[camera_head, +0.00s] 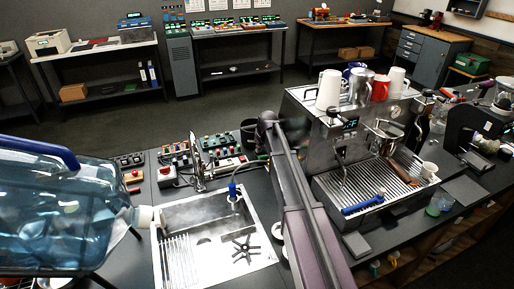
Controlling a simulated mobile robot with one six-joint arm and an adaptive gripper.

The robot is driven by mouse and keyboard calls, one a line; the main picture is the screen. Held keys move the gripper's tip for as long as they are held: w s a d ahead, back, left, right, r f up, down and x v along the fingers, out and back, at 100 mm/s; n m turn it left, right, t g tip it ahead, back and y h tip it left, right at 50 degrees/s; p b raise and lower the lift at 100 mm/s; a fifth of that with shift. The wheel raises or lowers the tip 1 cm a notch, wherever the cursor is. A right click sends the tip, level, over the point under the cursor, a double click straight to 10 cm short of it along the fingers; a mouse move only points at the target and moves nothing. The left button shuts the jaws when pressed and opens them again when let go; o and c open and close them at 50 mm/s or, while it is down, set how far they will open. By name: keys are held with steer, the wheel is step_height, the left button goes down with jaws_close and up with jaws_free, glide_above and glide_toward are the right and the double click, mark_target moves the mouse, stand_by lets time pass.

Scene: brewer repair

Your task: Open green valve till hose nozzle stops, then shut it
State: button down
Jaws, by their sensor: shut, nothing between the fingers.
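My arm rises from the bottom middle to a joint at the sink's far right corner, and my gripper cannot be made out beyond it. A blue-topped fitting (232,190), possibly the hose nozzle, stands at the right side of the steel sink (262,236). A thin pale hose seems to rise from it towards the back. I cannot see whether any water flows. I cannot pick out a green valve; my arm covers part of the counter between the sink and the espresso machine (335,150).
A large blue water bottle (65,215) lies at the left with its neck by the sink. A tap (196,165) and control boxes (215,145) stand behind the sink. A blue-handled tool (363,203) lies on the machine's drip tray. Cups crowd the machine's top.

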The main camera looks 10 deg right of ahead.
mark_target(263, 157)
steer(key=shift+s+d+f, duration=0.2)
steer(key=shift+s+d, duration=0.1)
steer(key=shift+s, duration=0.45)
steer(key=shift+s+d+n+y, duration=0.1)
steer(key=shift+s+n+y, duration=0.35)
steer(key=shift+n, duration=0.65)
stand_by(0.7)
steer(key=n, duration=0.1)
steer(key=s+n, duration=0.1)
steer(key=n+g, duration=0.1)
steer(key=shift+s+d+n+y, duration=0.2)
steer(key=shift+d+n+y, duration=0.1)
steer(key=shift+n+y, duration=0.1)
steer(key=shift+s+d, duration=0.3)
steer(key=shift+s, duration=0.15)
steer(key=shift+s+d, duration=0.25)
steer(key=shift+d, duration=0.1)
steer(key=shift+a, duration=0.1)
stand_by(0.4)
